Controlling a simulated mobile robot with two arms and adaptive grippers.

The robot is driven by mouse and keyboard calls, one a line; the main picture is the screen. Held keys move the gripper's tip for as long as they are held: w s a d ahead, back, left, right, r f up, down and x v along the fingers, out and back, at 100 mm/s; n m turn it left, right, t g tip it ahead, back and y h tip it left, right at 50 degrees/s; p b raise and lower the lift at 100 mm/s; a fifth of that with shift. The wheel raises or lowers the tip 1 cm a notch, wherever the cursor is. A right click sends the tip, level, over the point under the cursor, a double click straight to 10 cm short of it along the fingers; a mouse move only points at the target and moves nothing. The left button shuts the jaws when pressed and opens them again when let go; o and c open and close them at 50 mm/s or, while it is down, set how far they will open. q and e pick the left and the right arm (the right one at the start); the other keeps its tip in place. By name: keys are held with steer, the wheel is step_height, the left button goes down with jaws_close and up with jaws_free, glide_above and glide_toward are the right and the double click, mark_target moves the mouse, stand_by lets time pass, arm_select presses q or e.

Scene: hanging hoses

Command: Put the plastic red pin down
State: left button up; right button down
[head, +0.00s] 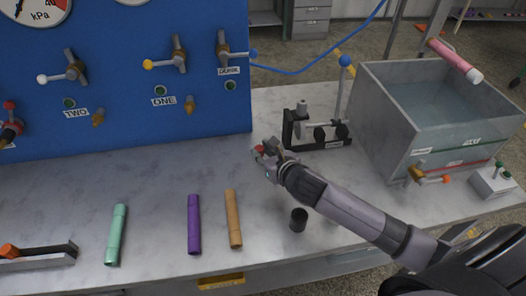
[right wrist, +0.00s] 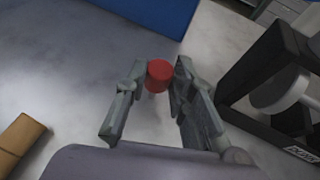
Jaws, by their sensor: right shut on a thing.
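The red pin (right wrist: 159,76) is a short red cylinder between the fingertips of my right gripper (right wrist: 158,88) in the right wrist view. The fingers are shut on it. In the head view a bit of the red pin (head: 259,149) shows at the tip of my right gripper (head: 268,154), over the grey bench top (head: 165,165). I cannot tell whether the pin touches the bench. My left gripper is not in view.
A black stand (head: 316,134) with an upright blue-knobbed lever is close right of my right gripper. A blue panel (head: 120,110) with valves rises behind. Green (head: 116,236), purple (head: 194,225) and orange (head: 233,218) tubes lie in front. A water tank (head: 385,135) stands right.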

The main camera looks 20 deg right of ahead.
steer(key=c, duration=1.4)
jaws_free()
steer(key=shift+f, duration=0.1)
steer(key=shift+o, duration=0.2)
steer(key=v, duration=1.2)
